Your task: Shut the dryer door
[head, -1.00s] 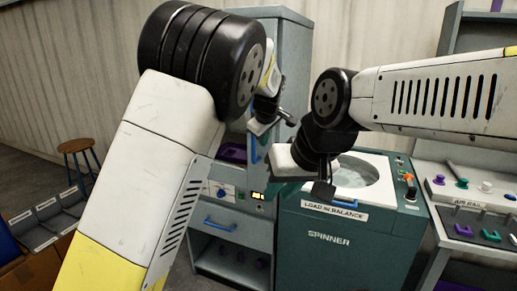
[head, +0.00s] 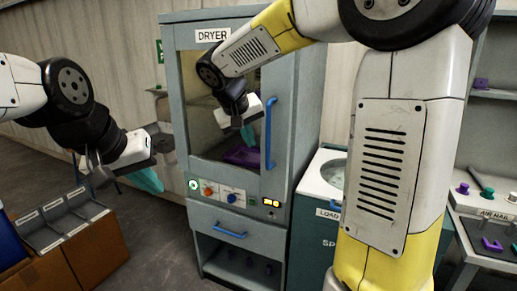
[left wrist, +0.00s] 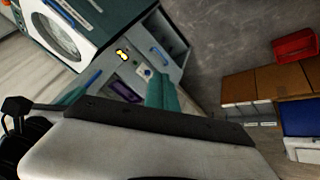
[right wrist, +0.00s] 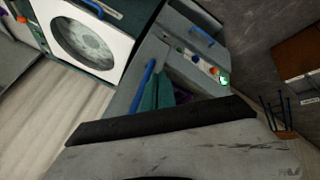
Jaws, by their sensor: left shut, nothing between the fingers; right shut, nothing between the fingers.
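The dryer (head: 228,188) stands in the middle of the head view. Its windowed door, with a tall blue handle (head: 269,133) on the right side, appears flush with the cabinet front; I see no clear gap. A purple item (head: 242,156) shows behind the window. My right gripper (head: 249,134), teal-tipped and shut on nothing, is in front of the window, just left of the handle. In the right wrist view the handle (right wrist: 142,88) is beside its fingers (right wrist: 157,95). My left gripper (head: 151,180) is shut and empty, left of the dryer and apart from it.
The spinner (head: 314,245) stands right of the dryer, partly hidden by my right arm. A drawer with a blue handle (head: 230,230) is below the dryer's controls. Grey bins (head: 62,222) on brown boxes stand at the lower left. Floor is clear between bins and dryer.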

